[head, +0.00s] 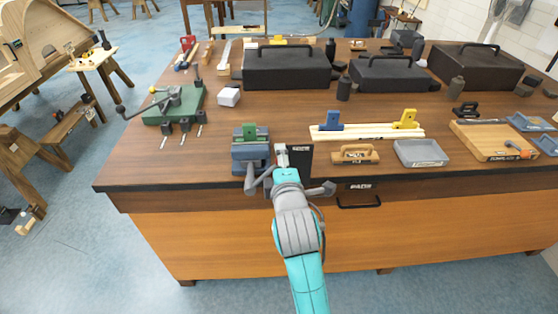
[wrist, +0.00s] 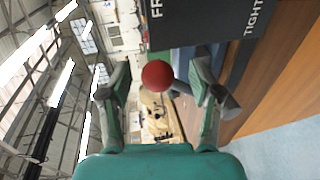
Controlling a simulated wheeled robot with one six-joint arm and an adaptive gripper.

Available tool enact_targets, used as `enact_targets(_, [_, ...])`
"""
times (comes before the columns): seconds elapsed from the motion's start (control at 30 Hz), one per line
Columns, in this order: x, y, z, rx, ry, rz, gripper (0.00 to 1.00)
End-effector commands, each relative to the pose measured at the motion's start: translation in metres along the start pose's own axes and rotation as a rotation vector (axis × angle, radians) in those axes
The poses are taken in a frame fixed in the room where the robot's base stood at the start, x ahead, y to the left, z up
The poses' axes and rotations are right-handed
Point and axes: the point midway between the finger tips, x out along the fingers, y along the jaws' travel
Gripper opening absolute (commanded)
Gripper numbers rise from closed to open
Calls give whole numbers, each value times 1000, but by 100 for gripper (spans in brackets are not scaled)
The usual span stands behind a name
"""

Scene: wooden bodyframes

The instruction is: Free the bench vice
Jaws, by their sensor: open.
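The blue bench vice (head: 250,157) is fixed at the front edge of the bench, with a green piece (head: 249,132) at its jaws. My gripper (head: 284,160) is in front of the bench edge, just right of the vice. In the wrist view my gripper (wrist: 157,82) is open, with its fingers well apart. A red ball knob (wrist: 157,75) shows between the fingertips, and no finger visibly touches it. I cannot tell its exact depth. A dark grey bar (wrist: 230,104) shows beside the right finger. The arm hides the knob in the head view.
A dark sign (wrist: 205,22) reading "FR..." and "TIGHT" stands close to the fingers. A wooden plane-like block (head: 355,154), grey tray (head: 420,153) and drawer handle (head: 359,202) are to the right. A green bending tool (head: 173,105) is to the left.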

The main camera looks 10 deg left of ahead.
Motion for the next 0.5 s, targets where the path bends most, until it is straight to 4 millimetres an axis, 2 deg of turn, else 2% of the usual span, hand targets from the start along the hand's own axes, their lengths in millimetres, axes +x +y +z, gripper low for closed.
enact_targets(0.5, [-92,-1,-2,0,4,-1,63])
